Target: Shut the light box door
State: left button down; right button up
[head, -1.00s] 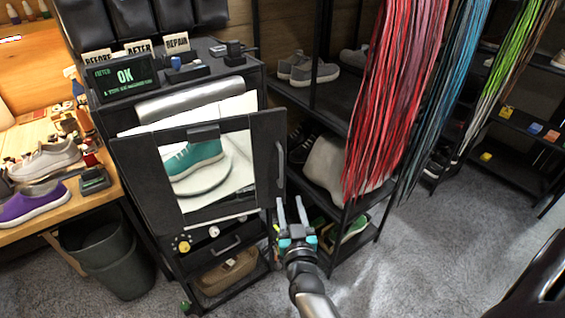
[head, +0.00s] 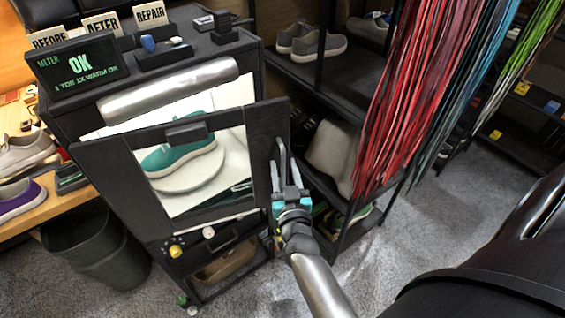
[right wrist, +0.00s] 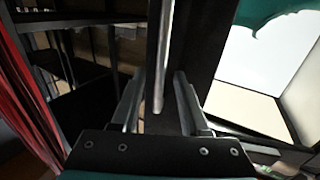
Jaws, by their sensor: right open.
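The light box (head: 170,88) is a dark cabinet with a bright white interior. Its dark-framed door (head: 262,130) has a clear window and stands ajar, with lit interior showing above its top edge. A teal sneaker (head: 180,152) on a round white stand shows through the window. The door's vertical handle (head: 275,178) is at its right edge. My right gripper (head: 286,170) is open at this handle. In the right wrist view, the metal handle bar (right wrist: 161,55) comes down between the two spread fingers of the gripper (right wrist: 158,88). Contact cannot be told. My left gripper is out of view.
A meter screen (head: 78,66) reading OK and several label cards stand on the box. A dark bin (head: 95,250) and a workbench with shoes are at left. Shelves (head: 325,75) and hanging red laces (head: 410,95) stand close on the right. Grey carpet (head: 400,240) is clear at right front.

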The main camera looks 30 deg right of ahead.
jog(key=shift+s, duration=0.1)
jog(key=shift+c, duration=0.2)
grip_shut()
dwell(1.2)
